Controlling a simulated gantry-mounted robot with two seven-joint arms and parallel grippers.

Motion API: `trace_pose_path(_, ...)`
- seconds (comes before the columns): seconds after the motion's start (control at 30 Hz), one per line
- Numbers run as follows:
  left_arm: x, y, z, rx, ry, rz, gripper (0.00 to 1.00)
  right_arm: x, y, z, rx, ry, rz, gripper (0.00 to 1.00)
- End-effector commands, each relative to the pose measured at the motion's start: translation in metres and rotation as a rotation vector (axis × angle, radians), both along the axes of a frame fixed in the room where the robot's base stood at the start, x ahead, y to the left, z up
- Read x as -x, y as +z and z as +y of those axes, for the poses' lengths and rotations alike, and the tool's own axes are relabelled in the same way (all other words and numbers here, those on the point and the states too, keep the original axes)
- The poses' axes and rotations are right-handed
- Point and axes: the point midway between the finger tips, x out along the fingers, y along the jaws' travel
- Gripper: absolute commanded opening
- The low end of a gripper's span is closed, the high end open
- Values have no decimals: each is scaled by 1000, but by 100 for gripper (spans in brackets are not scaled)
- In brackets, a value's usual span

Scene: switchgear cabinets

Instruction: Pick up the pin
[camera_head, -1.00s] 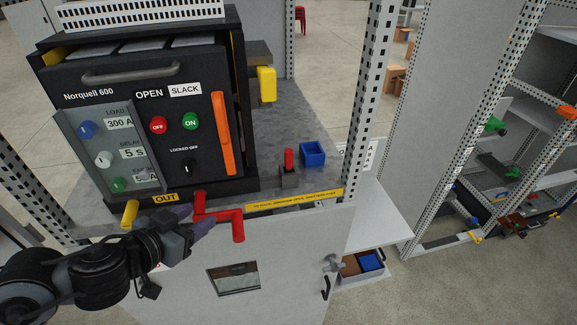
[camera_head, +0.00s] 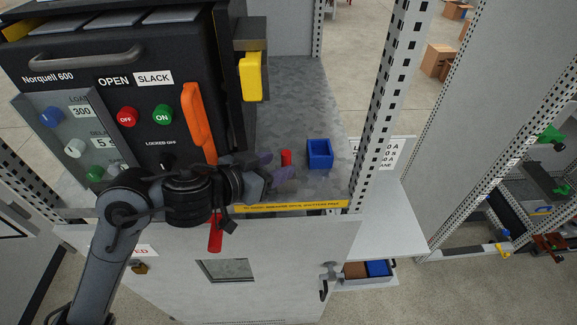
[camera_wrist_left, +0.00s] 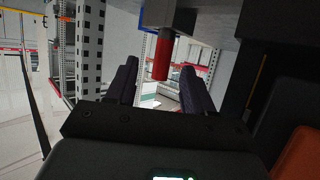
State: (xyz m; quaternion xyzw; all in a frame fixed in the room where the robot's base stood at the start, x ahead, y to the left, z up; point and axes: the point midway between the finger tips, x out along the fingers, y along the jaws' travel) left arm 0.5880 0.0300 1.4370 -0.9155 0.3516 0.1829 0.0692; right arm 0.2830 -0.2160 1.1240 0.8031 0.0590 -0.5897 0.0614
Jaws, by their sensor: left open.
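The red pin (camera_head: 286,157) stands on the grey shelf just left of the blue bin (camera_head: 319,153). Its lower part and the grey holder seen around it earlier are hidden behind my left gripper (camera_head: 276,168). My left gripper is open, with its fingers close to the pin. In the left wrist view the pin (camera_wrist_left: 162,60) appears between the two fingers (camera_wrist_left: 160,82), with a gap on both sides. I see no grip on it.
The black Norquell 600 breaker unit (camera_head: 120,75) stands left of the gripper, with an orange handle (camera_head: 198,122). A yellow block (camera_head: 250,78) is behind. A perforated post (camera_head: 385,105) rises at the right. A red crank handle (camera_head: 215,235) is below my arm.

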Motion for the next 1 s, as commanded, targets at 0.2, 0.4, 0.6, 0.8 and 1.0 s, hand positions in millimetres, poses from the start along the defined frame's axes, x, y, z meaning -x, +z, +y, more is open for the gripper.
trace_pose_path(0.2, -10, -6, -9, -1, 0, 0, 52, -1, 0, 1, -4, -4, -3, 55)
trace_pose_path(0.4, -22, -13, -19, 0, -1, 2, 52, -2, 3, 0, -3, -4, -6, 55)
trace_pose_path(0.6, -40, -23, -33, -1, 0, 1, 52, -3, 6, -1, 2, -2, -8, 55)
trace_pose_path(0.8, -47, -27, -38, -2, 0, -1, 52, -3, 6, -3, 9, 2, -8, 55)
trace_pose_path(1.0, -47, -27, -38, -2, 0, -1, 49, -3, 6, -3, 10, 2, -9, 55)
